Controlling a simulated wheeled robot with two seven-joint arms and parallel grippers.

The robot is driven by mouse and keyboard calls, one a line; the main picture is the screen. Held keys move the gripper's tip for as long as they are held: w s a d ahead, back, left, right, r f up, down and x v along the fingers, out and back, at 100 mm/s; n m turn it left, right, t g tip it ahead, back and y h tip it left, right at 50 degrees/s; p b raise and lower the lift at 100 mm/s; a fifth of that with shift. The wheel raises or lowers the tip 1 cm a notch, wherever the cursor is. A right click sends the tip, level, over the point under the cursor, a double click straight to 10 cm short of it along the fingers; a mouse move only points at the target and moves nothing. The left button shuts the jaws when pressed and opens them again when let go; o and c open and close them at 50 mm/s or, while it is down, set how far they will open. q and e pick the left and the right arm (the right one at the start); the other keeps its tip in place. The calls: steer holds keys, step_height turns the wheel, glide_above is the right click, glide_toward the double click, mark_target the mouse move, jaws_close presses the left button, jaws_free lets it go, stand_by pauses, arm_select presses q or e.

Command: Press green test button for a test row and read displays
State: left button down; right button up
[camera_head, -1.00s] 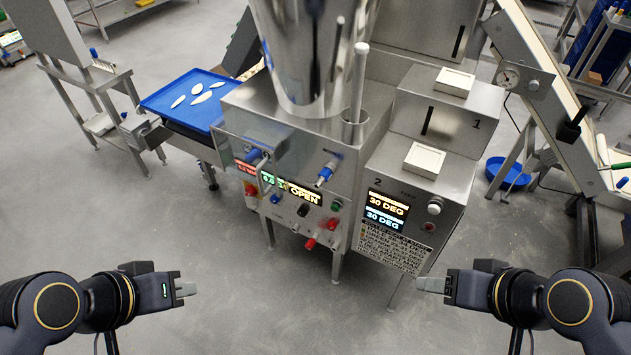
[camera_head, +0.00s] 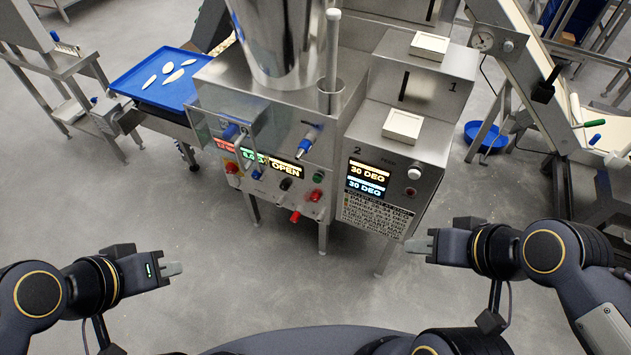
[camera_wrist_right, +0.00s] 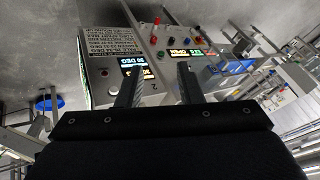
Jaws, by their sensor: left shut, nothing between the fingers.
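The steel machine's front panel (camera_head: 212,125) carries a green button (camera_head: 318,178), a dark button (camera_head: 285,184) and red knobs. Its lit displays are a red one (camera_head: 225,145), a green one (camera_head: 253,157) too small to read surely, and one reading OPEN (camera_head: 286,169). The box beside it has two displays (camera_head: 367,181), both reading 30 DEG. These displays also show, turned, in the right wrist view (camera_wrist_right: 132,66). My left gripper (camera_head: 173,268) is shut and empty, left of and below the panel. My right gripper (camera_head: 418,241) is open and empty, apart from the box; its fingers show spread (camera_wrist_right: 158,88).
A blue tray (camera_head: 125,83) with several pale pieces stands at left. A steel hopper (camera_head: 275,40) tops the machine. An inclined conveyor (camera_head: 535,75) and a blue bowl (camera_head: 485,137) are at right. The floor before the machine is clear.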

jaws_close()
stand_by(1.4)
